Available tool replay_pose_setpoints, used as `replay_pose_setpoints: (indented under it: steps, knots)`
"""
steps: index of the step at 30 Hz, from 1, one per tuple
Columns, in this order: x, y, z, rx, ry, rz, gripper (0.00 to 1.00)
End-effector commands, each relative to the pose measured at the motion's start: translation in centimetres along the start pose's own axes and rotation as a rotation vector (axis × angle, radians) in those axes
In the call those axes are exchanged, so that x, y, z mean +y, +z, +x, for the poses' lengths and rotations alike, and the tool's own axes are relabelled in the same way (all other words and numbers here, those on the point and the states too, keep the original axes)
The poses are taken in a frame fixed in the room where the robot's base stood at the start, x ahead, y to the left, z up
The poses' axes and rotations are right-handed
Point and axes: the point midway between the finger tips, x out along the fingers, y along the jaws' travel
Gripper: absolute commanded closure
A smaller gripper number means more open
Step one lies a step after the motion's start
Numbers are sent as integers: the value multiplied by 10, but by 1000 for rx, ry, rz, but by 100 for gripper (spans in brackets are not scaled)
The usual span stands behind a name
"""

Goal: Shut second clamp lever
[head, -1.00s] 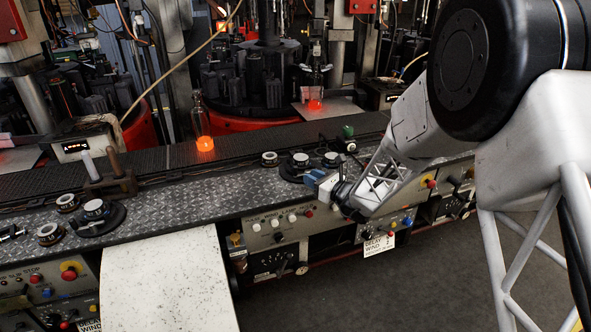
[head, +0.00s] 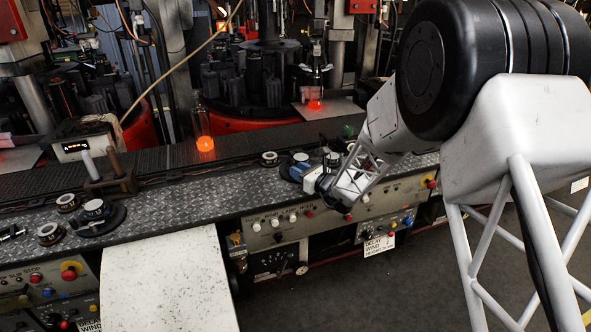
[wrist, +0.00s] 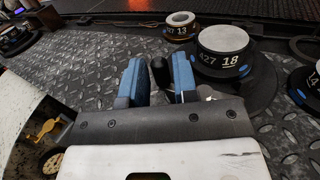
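My gripper (head: 297,168) is over the right-hand clamp station on the metal deck. In the wrist view its two blue fingers (wrist: 157,80) stand apart. A black rounded lever knob (wrist: 158,70) shows between them, with narrow gaps; I cannot tell if either finger touches it. Just right of the fingers is a dark mould marked 427 18 (wrist: 223,52) with a pale top, on a black round base (wrist: 262,90). The lever's lower part is hidden by my gripper. In the head view the fingers partly cover this station.
A smaller ring marked 13 (wrist: 180,25) stands behind the mould. Another dark mould (wrist: 305,85) is at the right. A second clamp station (head: 96,212) sits at the deck's left. A conveyor with a glowing bottle (head: 204,140) runs behind. Control panels line the front.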

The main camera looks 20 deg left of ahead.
Motion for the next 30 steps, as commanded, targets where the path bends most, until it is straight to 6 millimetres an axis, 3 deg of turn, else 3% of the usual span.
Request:
replay_pose_setpoints:
  steps: [6,16,22,30]
  knots:
    - [0,0,15,-1,1,0,73]
    - [0,0,16,-1,0,0,73]
    - [0,0,16,-1,0,0,100]
    - [0,0,16,0,11,0,100]
